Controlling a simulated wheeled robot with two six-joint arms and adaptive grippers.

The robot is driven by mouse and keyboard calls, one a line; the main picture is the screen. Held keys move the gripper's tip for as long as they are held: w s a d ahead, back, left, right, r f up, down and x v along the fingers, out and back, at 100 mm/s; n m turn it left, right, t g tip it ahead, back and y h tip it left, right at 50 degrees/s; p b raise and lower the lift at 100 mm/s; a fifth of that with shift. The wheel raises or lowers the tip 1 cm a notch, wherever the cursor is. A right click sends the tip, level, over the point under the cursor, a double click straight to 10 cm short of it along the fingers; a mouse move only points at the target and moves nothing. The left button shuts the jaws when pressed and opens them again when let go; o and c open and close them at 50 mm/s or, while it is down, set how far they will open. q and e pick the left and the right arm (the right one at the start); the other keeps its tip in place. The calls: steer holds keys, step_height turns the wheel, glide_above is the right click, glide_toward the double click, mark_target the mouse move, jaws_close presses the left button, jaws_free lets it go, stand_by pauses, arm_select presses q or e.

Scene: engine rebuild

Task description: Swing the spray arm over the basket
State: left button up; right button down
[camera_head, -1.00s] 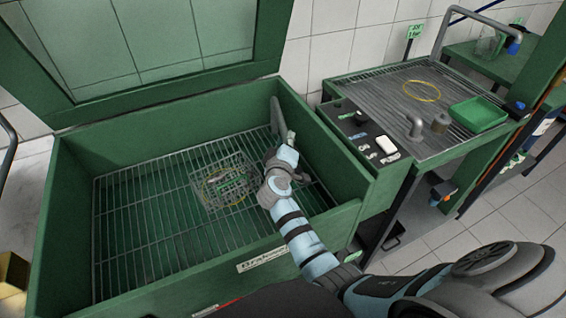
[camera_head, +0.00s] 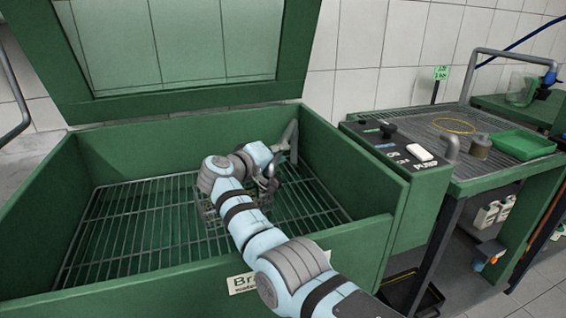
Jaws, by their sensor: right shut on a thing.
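The spray arm (camera_head: 290,137) is a grey pipe at the back right corner of the green washer tank. My right gripper (camera_head: 270,172) is inside the tank and shut on the spray arm's end, though my wrist partly hides the grip. The wire basket (camera_head: 207,213) stands on the tank's grate, mostly hidden behind my right arm; only its left part shows. The gripper is above the basket's right side, as far as this angle tells. My left gripper is out of view.
The tank's green walls (camera_head: 97,305) surround the grate (camera_head: 120,225), which is bare on the left. The lid (camera_head: 180,50) stands open behind. A control panel (camera_head: 400,150) and a drain table with a green tray (camera_head: 522,145) are to the right.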

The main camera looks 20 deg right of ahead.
steer(key=shift+a+f, duration=0.15)
steer(key=c, duration=1.4)
jaws_free()
steer(key=shift+a, duration=0.1)
steer(key=shift+c, duration=0.2)
steer(key=shift+s, duration=0.1)
